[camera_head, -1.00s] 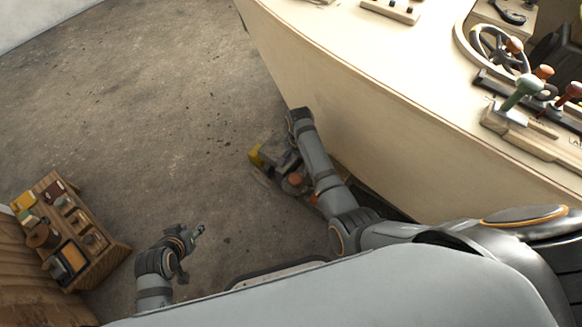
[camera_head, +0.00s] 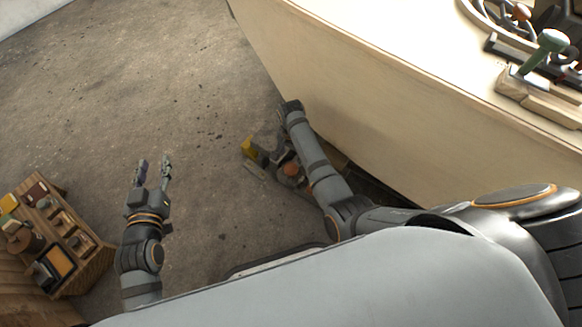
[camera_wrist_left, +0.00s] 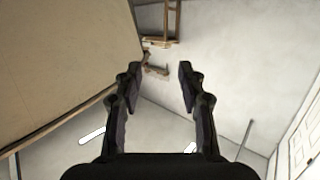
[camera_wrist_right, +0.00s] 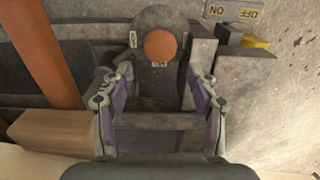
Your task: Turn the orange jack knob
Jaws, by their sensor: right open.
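The orange jack knob (camera_head: 291,169) sits on a dark grey jack unit (camera_head: 288,150) low beside the plywood hull. In the right wrist view the round orange knob (camera_wrist_right: 160,45) is ahead of and between the fingertips of my right gripper (camera_wrist_right: 160,80), which is open and apart from it. In the head view my right forearm reaches down over the unit and hides part of it. My left gripper (camera_head: 153,165) is open and empty above the floor; its spread fingers also show in the left wrist view (camera_wrist_left: 157,75).
A wooden beam (camera_wrist_right: 60,130) lies close left of my right gripper. The plywood hull (camera_head: 370,100) rises at right. A wooden rack (camera_head: 75,255) stands at left. The floor between is clear.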

